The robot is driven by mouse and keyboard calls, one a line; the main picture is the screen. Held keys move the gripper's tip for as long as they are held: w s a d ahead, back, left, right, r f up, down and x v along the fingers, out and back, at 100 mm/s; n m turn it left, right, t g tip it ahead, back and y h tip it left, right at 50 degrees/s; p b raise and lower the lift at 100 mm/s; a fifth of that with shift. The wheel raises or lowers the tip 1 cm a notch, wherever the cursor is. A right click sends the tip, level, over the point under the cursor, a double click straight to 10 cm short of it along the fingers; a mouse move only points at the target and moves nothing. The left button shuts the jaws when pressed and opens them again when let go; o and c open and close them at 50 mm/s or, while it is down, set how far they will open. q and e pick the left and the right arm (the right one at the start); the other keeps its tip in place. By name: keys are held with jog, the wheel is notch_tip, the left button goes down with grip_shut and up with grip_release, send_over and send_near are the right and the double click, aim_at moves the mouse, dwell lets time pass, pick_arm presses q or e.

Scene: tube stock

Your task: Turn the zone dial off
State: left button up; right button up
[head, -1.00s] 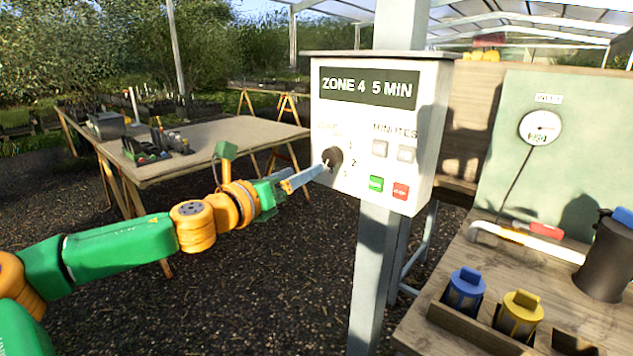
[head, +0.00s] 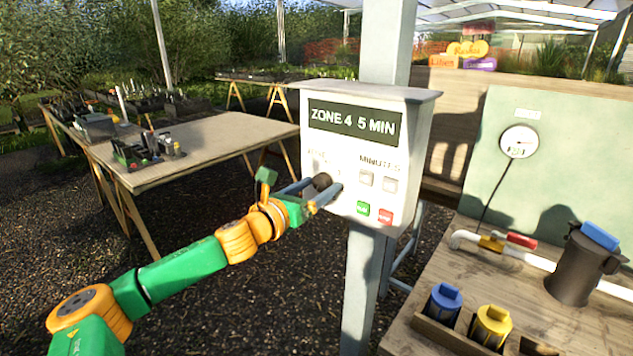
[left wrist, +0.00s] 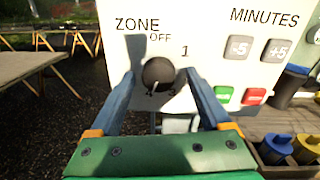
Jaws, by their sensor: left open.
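The zone dial (head: 322,181) is a dark round knob on the white control box (head: 411,135). It also shows in the left wrist view (left wrist: 158,73), with a pale pointer line aimed down-left towards the 4; OFF is printed above it. The display (head: 353,121) reads "ZONE 4 5 MIN". My left gripper (head: 319,191) is open at the box face. In the left wrist view its two blue-grey fingers (left wrist: 160,80) stand on either side of the dial, with visible gaps. Whether the fingertips reach past the knob's front is unclear. My right gripper is out of view.
Grey minute buttons (head: 378,181), a green button (head: 363,208) and a red button (head: 385,216) sit close beside the dial. A grey post (head: 362,285) carries the box. A wooden bench (head: 475,215) with piping and blue and yellow capped canisters stands right.

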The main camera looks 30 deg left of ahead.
pick_arm(q)
jog(key=shift+c, duration=1.1)
jog(key=shift+s, duration=0.1)
grip_shut()
